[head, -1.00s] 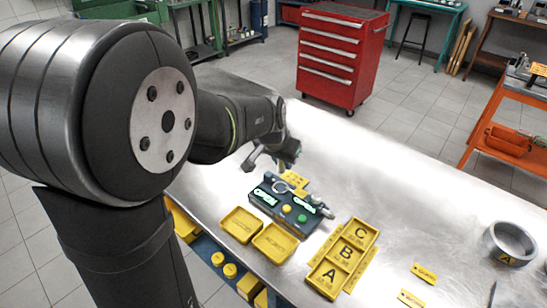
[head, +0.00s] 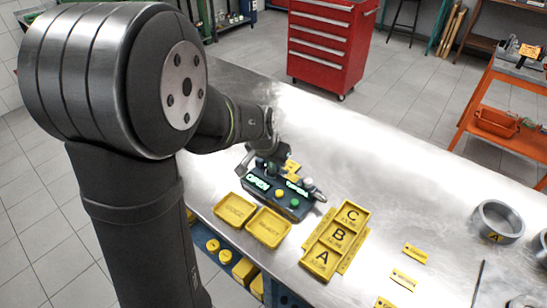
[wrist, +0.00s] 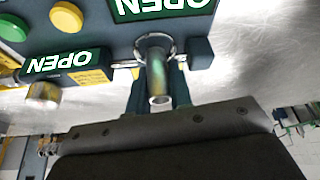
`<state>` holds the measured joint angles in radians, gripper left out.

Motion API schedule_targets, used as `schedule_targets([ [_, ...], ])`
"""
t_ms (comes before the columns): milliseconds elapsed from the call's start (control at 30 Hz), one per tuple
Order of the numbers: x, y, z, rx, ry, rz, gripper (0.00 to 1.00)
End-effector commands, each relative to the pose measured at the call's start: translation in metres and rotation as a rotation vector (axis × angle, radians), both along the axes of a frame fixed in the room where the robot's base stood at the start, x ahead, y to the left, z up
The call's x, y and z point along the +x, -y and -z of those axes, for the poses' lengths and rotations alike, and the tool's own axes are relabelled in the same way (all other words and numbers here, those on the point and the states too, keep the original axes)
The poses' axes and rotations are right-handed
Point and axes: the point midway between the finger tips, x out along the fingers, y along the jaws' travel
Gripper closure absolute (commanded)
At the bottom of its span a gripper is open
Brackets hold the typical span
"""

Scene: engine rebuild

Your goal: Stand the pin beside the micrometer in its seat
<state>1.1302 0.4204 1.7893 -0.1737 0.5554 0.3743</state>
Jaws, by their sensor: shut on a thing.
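My gripper (head: 268,158) is low over the back of the dark fixture block (head: 262,197). In the wrist view my gripper (wrist: 158,92) is shut on a hollow metal pin (wrist: 158,70), one open end facing the camera. A thin shiny ring (wrist: 146,39) shows around or behind the pin's far end; I cannot tell which. A grey metal tool with a narrow end (head: 311,190), likely the micrometer, lies at the block's right end. The pin is hidden in the head view, and I cannot make out its seat.
The block carries lit OPEN signs (head: 257,183) and yellow and green buttons (head: 294,202). Two yellow trays (head: 249,232) and the A-B-C tray (head: 309,262) stand in front. A metal ring marked A (head: 483,216) is at the right.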

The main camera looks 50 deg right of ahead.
Motion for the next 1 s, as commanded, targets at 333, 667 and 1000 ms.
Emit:
schedule_targets([
  [333,0.0,0.0,0.002,0.0,0.0,0.0,1.0],
  [667,0.0,0.0,0.002,0.0,0.001,0.0,0.55],
  [1000,0.001,-0.004,-0.008,-0.003,0.002,-0.002,0.55],
])
